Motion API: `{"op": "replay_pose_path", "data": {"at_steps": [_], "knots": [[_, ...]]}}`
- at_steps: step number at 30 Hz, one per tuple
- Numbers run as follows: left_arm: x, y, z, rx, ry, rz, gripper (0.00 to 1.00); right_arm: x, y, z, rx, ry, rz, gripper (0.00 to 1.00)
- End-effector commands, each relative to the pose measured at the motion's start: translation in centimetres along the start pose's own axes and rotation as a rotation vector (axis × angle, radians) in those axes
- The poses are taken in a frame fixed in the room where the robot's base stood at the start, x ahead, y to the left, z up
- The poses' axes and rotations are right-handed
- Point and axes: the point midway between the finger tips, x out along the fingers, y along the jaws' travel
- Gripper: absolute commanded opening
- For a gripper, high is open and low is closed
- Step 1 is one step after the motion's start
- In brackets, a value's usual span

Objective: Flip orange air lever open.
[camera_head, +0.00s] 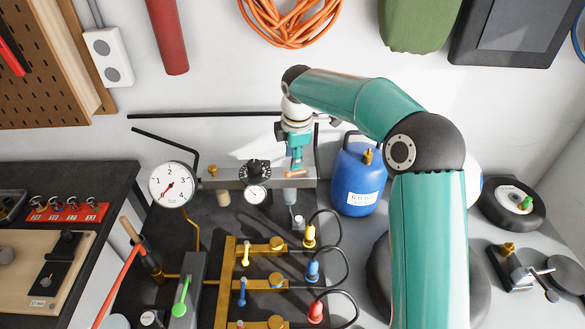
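The small orange lever (296,173) sits on the grey bar (229,184) of the bench apparatus, lying roughly sideways near its right end. My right gripper (297,162) comes down from above, with its teal fingers directly over the lever and very close to it. Whether they touch it, and whether the fingers are open or shut, I cannot tell at this size. My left gripper is not in view.
On the bar are a black knob (255,171) and a small gauge (256,195); a large dial gauge (171,185) stands left. A blue canister (359,180) stands close right of the lever. Brass valves with coloured levers (264,283) fill the front.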

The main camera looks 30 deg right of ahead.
Motion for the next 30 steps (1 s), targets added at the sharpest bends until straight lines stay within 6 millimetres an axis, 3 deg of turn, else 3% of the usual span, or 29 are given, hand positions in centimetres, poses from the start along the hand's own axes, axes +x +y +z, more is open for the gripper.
{"op": "replay_pose_path", "data": {"at_steps": [1, 3, 9, 21, 22, 28, 30], "knots": [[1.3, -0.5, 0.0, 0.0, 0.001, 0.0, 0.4, 1.9, -0.2, 0.0, 0.0, -0.001, -0.002, 0.36], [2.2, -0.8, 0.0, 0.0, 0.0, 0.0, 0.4, 3.1, -0.1, 0.0, 0.0, -0.001, -0.002, 0.36], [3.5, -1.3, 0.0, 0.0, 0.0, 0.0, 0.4, 5.1, 0.0, -0.1, -0.001, 0.0, 0.0, 0.36], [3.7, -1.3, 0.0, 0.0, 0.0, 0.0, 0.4, 5.5, 0.1, -0.2, -0.004, 0.001, 0.0, 0.36], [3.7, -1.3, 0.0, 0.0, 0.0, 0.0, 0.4, 5.5, 0.1, -0.2, -0.005, 0.001, 0.0, 0.34], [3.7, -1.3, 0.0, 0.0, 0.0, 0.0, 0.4, 5.5, 0.1, -0.3, -0.005, 0.001, 0.0, 0.01], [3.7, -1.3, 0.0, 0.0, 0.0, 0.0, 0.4, 5.5, 0.1, -0.3, -0.005, 0.001, 0.0, 0.0]]}}
